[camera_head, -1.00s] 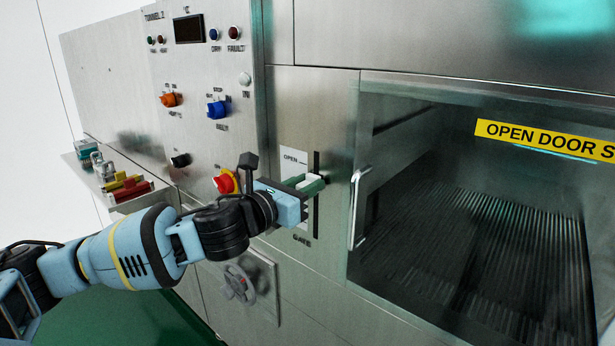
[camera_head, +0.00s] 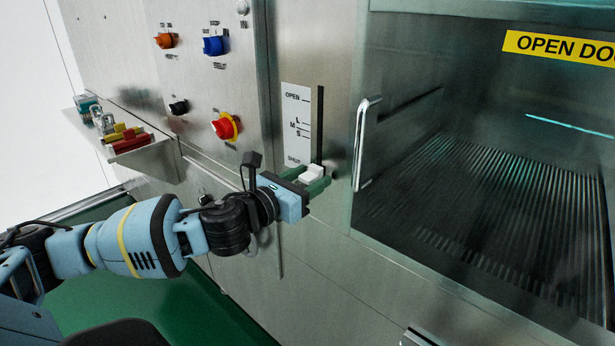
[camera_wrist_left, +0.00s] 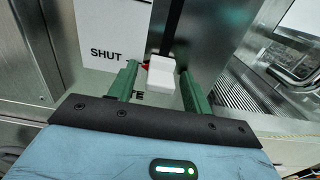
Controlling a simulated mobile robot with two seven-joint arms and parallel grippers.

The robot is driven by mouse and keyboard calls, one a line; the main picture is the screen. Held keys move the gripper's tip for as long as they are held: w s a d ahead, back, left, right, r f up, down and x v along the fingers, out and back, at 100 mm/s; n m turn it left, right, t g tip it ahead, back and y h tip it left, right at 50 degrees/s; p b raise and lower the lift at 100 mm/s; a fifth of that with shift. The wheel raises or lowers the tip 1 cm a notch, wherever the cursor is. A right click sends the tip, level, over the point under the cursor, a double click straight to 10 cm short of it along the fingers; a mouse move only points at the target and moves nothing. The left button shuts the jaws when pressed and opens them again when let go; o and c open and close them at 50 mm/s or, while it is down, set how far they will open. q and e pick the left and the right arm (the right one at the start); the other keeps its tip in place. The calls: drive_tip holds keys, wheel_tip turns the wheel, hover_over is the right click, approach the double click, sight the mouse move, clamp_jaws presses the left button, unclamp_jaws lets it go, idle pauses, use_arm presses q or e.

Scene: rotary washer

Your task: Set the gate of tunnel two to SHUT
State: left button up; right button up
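The gate's white knob (camera_head: 312,172) sits low in a dark vertical slot (camera_head: 319,120), about level with the SHUT mark on the white scale plate (camera_head: 296,110). The plate reads OPEN at its top. My left gripper (camera_head: 316,184) has its green fingers on either side of the knob. The left wrist view shows the knob (camera_wrist_left: 162,73) between the fingertips of the left gripper (camera_wrist_left: 160,78), with narrow gaps beside it. A bit of red shows by the knob's left side. The lower end of the slot is partly hidden. My right gripper is not in view.
A glazed door with an upright handle (camera_head: 363,145) is close to the right of the slot. A control panel with a red knob on yellow (camera_head: 225,127), a blue knob (camera_head: 214,45) and an orange knob (camera_head: 164,41) is to the left. A side shelf (camera_head: 150,155) holds small items.

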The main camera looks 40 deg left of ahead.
use_arm(q)
drive_tip(key=shift+r, duration=0.1)
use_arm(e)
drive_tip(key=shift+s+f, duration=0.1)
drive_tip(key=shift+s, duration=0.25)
use_arm(q)
drive_tip(key=shift+s+a, duration=0.1)
drive_tip(key=shift+s, duration=0.45)
drive_tip(key=s+b, duration=0.1)
drive_tip(key=s, duration=0.3)
drive_tip(key=shift+s+a, duration=0.15)
drive_tip(key=shift+s, duration=1.25)
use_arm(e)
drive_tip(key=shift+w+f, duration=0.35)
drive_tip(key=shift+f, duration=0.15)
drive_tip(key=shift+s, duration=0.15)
